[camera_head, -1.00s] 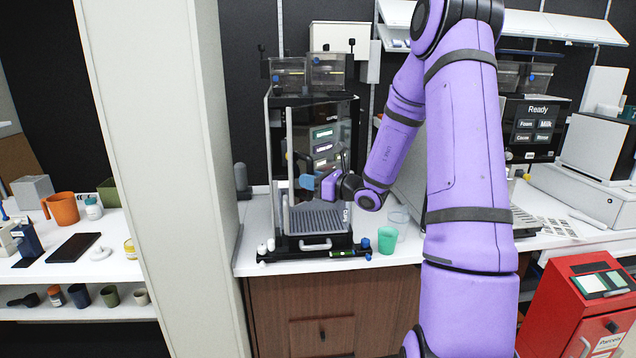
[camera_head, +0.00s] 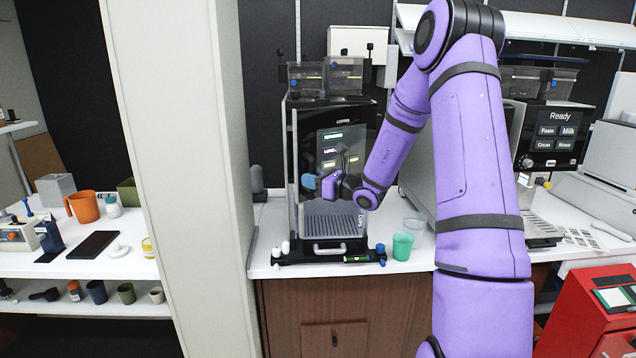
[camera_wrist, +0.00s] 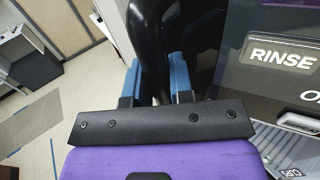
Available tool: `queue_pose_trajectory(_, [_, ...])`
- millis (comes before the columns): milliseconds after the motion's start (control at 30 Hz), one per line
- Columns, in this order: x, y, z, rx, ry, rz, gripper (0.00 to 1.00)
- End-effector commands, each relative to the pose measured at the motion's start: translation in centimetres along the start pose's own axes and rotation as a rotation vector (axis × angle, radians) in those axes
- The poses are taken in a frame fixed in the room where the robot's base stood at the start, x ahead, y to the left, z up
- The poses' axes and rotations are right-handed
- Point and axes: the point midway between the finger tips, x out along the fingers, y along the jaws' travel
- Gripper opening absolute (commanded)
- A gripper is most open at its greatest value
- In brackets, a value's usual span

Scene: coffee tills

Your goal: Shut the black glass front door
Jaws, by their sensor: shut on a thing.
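The black glass front door (camera_head: 312,140) belongs to the coffee machine on the counter. It stands slightly ajar or nearly flush; I cannot tell the exact gap. Lit buttons show on its dark front, and its pale edge is at the left. My gripper (camera_head: 312,183) is at the door's left part. In the wrist view, the blue fingers of my gripper (camera_wrist: 160,82) are shut around a black, curved upright handle (camera_wrist: 150,35). The dark glass front with a RINSE button (camera_wrist: 283,57) is close on the right there. My wrist hides part of the door.
A green cup (camera_head: 402,246) and a clear cup (camera_head: 414,228) stand right of the machine's drip tray (camera_head: 330,250). A tall pale partition (camera_head: 190,150) is on the left. A red box (camera_head: 590,315) stands at lower right.

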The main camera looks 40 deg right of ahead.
Motion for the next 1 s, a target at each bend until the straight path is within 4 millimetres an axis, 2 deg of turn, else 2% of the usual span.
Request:
queue_pose_trajectory(300, [2.3,-0.9,0.0,-0.002,0.000,-0.006,0.00])
queue_pose_trajectory(600, [2.5,-1.0,0.0,-0.002,0.000,-0.006,0.00])
queue_pose_trajectory(633, [2.5,-1.0,0.0,-0.002,0.000,-0.006,0.28])
queue_pose_trajectory(733, [2.5,-0.9,0.0,-0.001,0.000,-0.005,0.51])
queue_pose_trajectory(1000, [2.5,-0.8,0.0,-0.001,0.000,-0.003,0.51])
